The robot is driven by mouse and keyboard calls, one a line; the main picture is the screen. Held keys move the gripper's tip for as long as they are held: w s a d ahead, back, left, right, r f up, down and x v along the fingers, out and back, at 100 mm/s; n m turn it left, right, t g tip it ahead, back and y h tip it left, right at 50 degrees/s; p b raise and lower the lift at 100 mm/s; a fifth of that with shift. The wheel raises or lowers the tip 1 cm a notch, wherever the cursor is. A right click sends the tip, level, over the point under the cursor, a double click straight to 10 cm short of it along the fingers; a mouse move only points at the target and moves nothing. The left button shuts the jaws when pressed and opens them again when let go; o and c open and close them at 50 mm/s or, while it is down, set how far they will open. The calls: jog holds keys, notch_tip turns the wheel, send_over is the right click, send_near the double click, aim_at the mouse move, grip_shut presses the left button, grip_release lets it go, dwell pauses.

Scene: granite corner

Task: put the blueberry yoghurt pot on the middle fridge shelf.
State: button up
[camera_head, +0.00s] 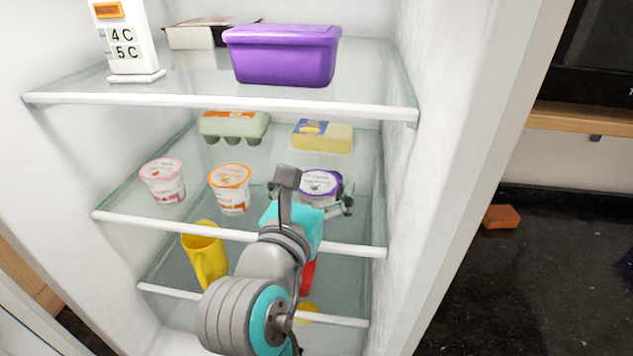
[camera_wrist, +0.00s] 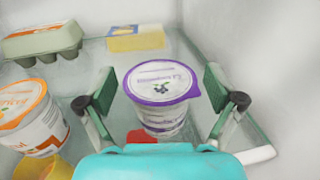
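The blueberry yoghurt pot (camera_head: 320,184) is white with a purple-rimmed lid. It appears to stand upright on the middle glass shelf (camera_head: 281,227), at the right behind the white front edge. In the wrist view the blueberry pot (camera_wrist: 162,84) is between the two fingers of my gripper (camera_wrist: 160,90). The fingers are spread, with a visible gap on each side of the pot. The pot's lower part is partly hidden in the head view by my gripper.
An orange-lidded pot (camera_head: 230,187) and a pink-lidded pot (camera_head: 163,180) stand to the left. An egg carton (camera_head: 232,126) and a butter pack (camera_head: 322,135) are behind. A purple tub (camera_head: 283,55) is on the shelf above. A yellow mug (camera_head: 205,255) is below. The fridge wall is close at right.

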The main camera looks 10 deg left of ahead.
jog(key=shift+s+r, duration=0.1)
jog(key=shift+r, duration=0.05)
jog(key=s+a, duration=0.2)
jog(key=s, duration=0.9)
jog(key=shift+s+a, duration=0.15)
jog(key=shift+s, duration=0.15)
